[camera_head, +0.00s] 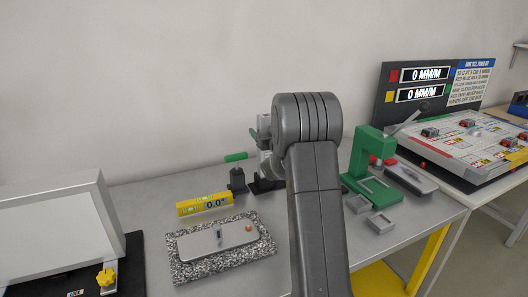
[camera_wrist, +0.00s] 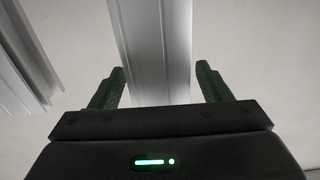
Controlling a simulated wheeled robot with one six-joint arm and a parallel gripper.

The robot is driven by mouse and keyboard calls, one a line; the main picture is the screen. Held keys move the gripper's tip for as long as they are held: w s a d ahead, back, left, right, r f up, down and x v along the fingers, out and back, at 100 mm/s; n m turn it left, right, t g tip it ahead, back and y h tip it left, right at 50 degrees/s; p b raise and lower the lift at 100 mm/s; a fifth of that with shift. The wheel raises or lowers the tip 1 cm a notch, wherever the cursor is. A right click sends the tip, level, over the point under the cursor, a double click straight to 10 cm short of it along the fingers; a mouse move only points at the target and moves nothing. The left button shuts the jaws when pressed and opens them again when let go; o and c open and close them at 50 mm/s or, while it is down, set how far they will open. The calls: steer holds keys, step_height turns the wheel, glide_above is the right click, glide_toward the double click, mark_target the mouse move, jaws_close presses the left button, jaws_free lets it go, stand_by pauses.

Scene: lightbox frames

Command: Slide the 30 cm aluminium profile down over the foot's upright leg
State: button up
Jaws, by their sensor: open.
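In the wrist view my gripper (camera_wrist: 162,84) is open, with one dark green finger on each side of a pale grooved aluminium profile (camera_wrist: 152,45). A narrow gap shows between the profile and each finger, so it does not look gripped. Whether it lies between the fingers or beyond them I cannot tell. A second group of grooved pale bars (camera_wrist: 28,60) stands at the left of that view. In the head view my arm hides the gripper and the profile. I cannot make out the foot or its upright leg for sure.
On the grey bench (camera_head: 145,215) are a yellow level (camera_head: 190,209), a speckled slab (camera_head: 185,268) with a metal plate, a small black block (camera_head: 237,180), a green C-shaped frame (camera_head: 370,150) and small grey trays (camera_head: 380,222). A large grey box (camera_head: 55,235) stands left.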

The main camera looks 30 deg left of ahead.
steer(key=shift+x, duration=0.9)
steer(key=c, duration=1.5)
steer(key=shift+r, duration=0.1)
jaws_close()
